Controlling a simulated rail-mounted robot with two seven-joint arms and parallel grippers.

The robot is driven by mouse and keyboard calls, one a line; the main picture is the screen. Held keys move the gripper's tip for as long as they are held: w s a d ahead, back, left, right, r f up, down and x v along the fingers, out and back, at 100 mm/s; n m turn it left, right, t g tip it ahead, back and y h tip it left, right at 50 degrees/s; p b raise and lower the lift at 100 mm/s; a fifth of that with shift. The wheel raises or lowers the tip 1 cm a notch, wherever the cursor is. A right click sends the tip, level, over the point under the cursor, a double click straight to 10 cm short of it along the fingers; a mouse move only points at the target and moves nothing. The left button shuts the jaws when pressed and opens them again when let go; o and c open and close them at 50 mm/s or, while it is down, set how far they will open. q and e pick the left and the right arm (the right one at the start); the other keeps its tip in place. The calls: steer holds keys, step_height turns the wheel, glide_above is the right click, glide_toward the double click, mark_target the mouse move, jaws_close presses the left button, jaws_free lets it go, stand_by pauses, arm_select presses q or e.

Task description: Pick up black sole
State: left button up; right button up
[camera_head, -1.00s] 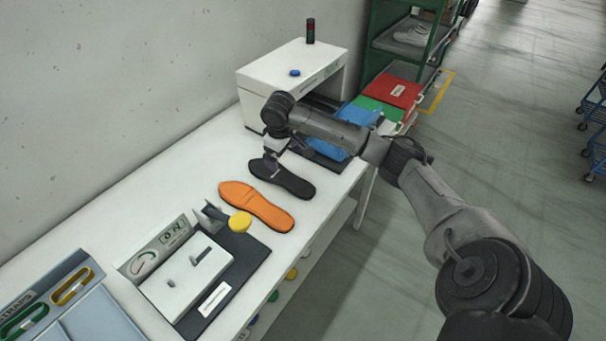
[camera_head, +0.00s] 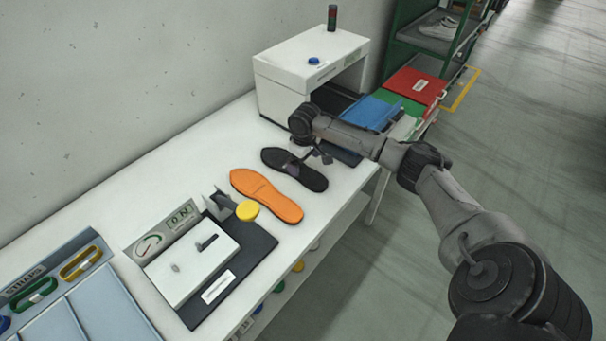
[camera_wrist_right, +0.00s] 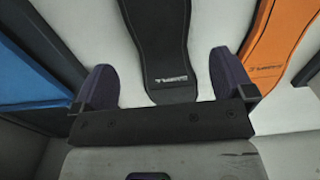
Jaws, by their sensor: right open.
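The black sole (camera_head: 309,180) lies flat on the white table, to the right of an orange sole (camera_head: 268,195). My right gripper (camera_head: 312,156) is at the black sole's far side, partly hidden by its own wrist. In the right wrist view its two dark fingers (camera_wrist_right: 163,65) are open, with one end of the black sole (camera_wrist_right: 165,40), bearing a small white logo, between them. Clear gaps show on both sides of the sole. The orange sole (camera_wrist_right: 280,40) is just outside the finger on the right. My left gripper is not in view.
A white box-shaped machine (camera_head: 290,85) stands behind the arm. Blue, green and red bins (camera_head: 413,84) are to the right. A press fixture with a yellow knob (camera_head: 248,211) stands left of the orange sole, near a blue-grey tray (camera_head: 75,310).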

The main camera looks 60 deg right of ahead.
mark_target(303, 171)
step_height(303, 171, down, 5)
steer(key=shift+w+b, duration=0.15)
steer(key=shift+b, duration=0.45)
steer(key=shift+r, duration=0.1)
steer(key=c, duration=1.1)
